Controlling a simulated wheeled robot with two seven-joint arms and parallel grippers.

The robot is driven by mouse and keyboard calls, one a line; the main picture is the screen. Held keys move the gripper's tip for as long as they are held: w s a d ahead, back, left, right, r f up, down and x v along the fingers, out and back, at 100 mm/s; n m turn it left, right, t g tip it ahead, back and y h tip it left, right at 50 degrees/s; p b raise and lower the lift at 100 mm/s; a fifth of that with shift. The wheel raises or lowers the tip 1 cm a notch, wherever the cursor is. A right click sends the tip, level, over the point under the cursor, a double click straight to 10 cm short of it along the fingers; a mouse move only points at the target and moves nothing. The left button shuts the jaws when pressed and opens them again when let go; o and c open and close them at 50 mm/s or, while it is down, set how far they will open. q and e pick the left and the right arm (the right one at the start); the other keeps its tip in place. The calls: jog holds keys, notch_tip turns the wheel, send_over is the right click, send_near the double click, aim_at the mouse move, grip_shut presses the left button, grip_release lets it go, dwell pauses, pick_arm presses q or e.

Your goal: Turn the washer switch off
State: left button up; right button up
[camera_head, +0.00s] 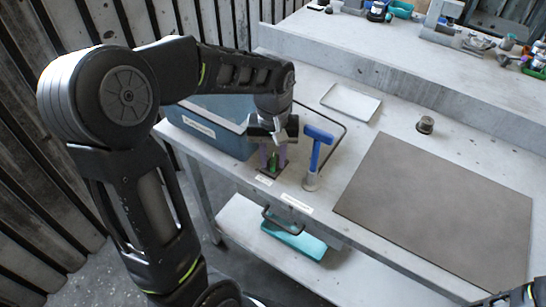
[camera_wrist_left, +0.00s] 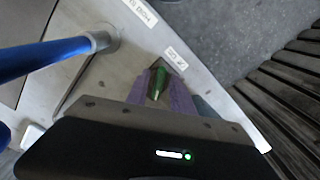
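The washer switch (camera_head: 271,163) is a small green lever on a dark plate near the table's front edge, beside a small white label. The switch also shows in the left wrist view (camera_wrist_left: 158,80). My left gripper (camera_head: 273,157) points down over it, its two purple fingers apart, one on each side of the green lever. In the left wrist view the fingers (camera_wrist_left: 160,94) show a gap around the lever. I cannot tell whether they touch it. The fingers partly hide the switch in the head view.
A blue T-shaped handle (camera_head: 316,150) stands close to the right of the switch. A blue-grey bin (camera_head: 215,130) is to the left. A white tray (camera_head: 351,102), a small metal knob (camera_head: 425,124) and a brown mat (camera_head: 440,205) lie on the table. A teal item (camera_head: 295,238) is on the lower shelf.

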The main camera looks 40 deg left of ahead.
aim_at(273, 162)
pick_arm(q)
jog(key=shift+o, duration=0.3)
notch_tip(273, 162, up, 8)
jog(key=shift+f, duration=0.1)
dwell(0.4)
dwell(0.4)
